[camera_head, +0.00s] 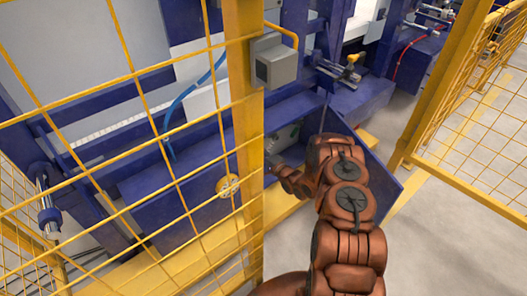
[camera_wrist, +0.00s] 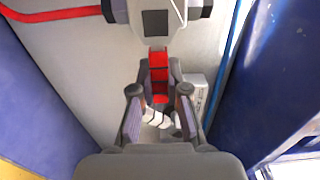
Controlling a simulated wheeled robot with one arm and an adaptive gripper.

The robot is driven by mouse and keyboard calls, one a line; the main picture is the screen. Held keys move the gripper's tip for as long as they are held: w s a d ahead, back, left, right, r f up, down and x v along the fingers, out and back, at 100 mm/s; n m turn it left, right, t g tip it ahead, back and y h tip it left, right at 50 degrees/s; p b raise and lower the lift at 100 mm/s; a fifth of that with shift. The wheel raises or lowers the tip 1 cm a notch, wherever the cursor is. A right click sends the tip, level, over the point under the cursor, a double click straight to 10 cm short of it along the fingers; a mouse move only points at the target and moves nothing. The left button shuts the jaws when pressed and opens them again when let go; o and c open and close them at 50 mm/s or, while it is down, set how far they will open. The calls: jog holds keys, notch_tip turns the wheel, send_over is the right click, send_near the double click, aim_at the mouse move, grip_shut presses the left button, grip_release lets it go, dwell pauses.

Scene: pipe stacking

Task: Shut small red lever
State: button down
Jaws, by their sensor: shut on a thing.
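The small red lever (camera_wrist: 158,60) shows in the wrist view, hanging below a light grey fitting with a dark square window (camera_wrist: 155,23). My gripper (camera_wrist: 160,82) has its two fingers on either side of the lever and is shut on it. The lower end of the lever is partly hidden between the fingers. The lever cannot be made out there.
The yellow fence post (camera_head: 246,120) and its mesh stand close to my arm on the left. An open blue door (camera_head: 372,160) stands to its right. Blue walls (camera_wrist: 270,75) flank my gripper in the wrist view. A red hose (camera_wrist: 55,14) runs at upper left.

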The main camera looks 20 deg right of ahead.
jog(key=c, duration=1.1)
grip_release()
jog(key=shift+c, duration=0.2)
jog(key=v, duration=1.2)
